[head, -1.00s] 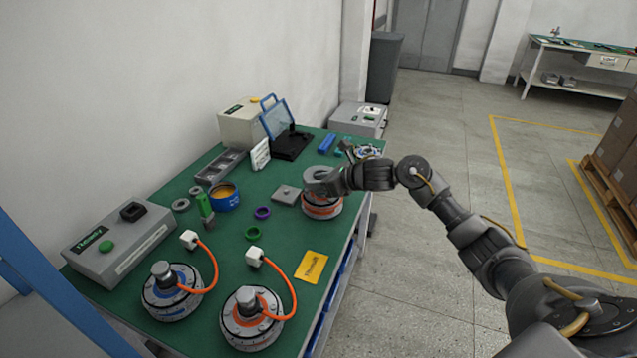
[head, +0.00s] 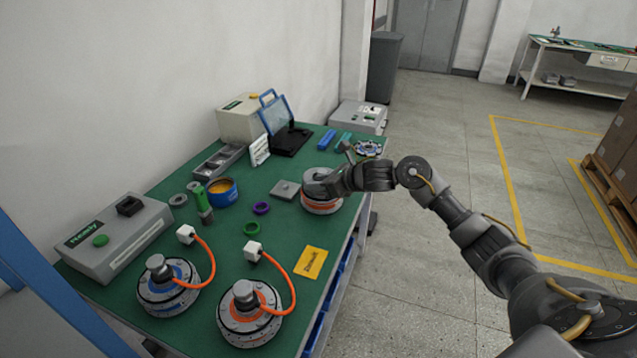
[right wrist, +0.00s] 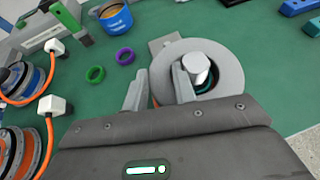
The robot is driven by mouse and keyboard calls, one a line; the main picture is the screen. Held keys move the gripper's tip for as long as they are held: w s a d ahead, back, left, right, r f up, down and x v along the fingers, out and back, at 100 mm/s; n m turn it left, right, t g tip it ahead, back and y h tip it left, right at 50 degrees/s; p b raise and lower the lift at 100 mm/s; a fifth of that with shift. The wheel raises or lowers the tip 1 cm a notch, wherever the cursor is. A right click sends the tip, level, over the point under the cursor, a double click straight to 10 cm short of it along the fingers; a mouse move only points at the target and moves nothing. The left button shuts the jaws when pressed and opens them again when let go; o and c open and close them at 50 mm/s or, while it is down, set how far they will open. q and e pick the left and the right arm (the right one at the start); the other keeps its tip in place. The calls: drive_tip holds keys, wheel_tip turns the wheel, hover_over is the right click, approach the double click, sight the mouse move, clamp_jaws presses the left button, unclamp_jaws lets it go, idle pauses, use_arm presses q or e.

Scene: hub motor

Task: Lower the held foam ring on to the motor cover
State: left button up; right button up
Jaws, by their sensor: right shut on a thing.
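The grey foam ring (right wrist: 228,68) is in my right gripper (right wrist: 160,88), with one finger inside its hole and the other outside its wall. In the right wrist view a pale shaft (right wrist: 197,66) shows through the hole, so the ring is around or directly above it. In the head view my right gripper (head: 328,181) and the ring are over the orange-banded motor (head: 321,205) at the table's right edge. The ring and gripper hide most of the motor cover. I cannot tell whether the ring touches the cover. My left gripper is out of view.
Two motors with orange cables, one blue-marked (head: 168,288) and one orange-marked (head: 249,312), stand at the near end.

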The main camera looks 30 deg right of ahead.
drive_tip(key=shift+f, duration=0.25)
drive_tip(key=o, duration=1)
drive_tip(key=shift+d+f+b, duration=0.1)
drive_tip(key=shift+d+b, duration=0.05)
drive_tip(key=shift+b, duration=0.15)
drive_tip(key=shift+r+p, duration=0.45)
drive_tip(key=shift+p, duration=0.15)
wheel_tip(320, 180, up, 9)
drive_tip(key=p, duration=1.1)
drive_tip(key=s+a, duration=0.8)
drive_tip(key=s, duration=0.4)
drive_tip(key=s+a, duration=0.8)
drive_tip(key=s, duration=0.4)
